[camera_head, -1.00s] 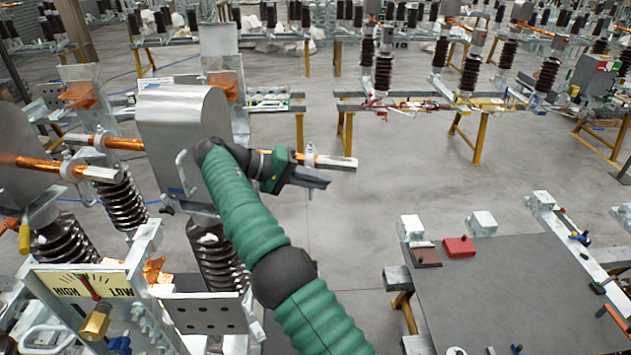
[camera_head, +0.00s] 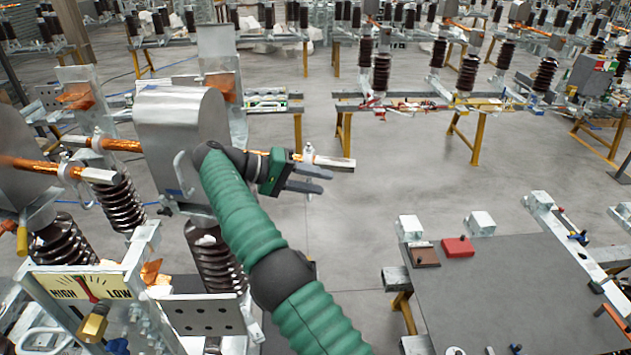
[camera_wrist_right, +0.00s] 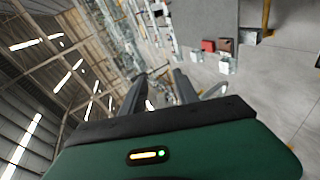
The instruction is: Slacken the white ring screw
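A pale ring screw (camera_head: 309,153) sits on the metal-tipped copper rod (camera_head: 338,163) that runs right from the large grey metal cover (camera_head: 180,125). A similar ring fitting (camera_head: 72,168) is on the rod at the left. I cannot tell for sure which is the white ring screw. My right gripper (camera_head: 322,181) is just below and in front of the right rod end, its two fingers apart and pointing right. Its fingers also show in the right wrist view (camera_wrist_right: 160,76) with nothing between them. The left gripper is not in view.
A yellow HIGH/LOW gauge (camera_head: 82,287) with a brass fitting stands at lower left. Brown ribbed insulators (camera_head: 215,258) stand below the cover. A grey-topped table (camera_head: 500,295) with a red block (camera_head: 458,247) is at lower right. The floor between is clear.

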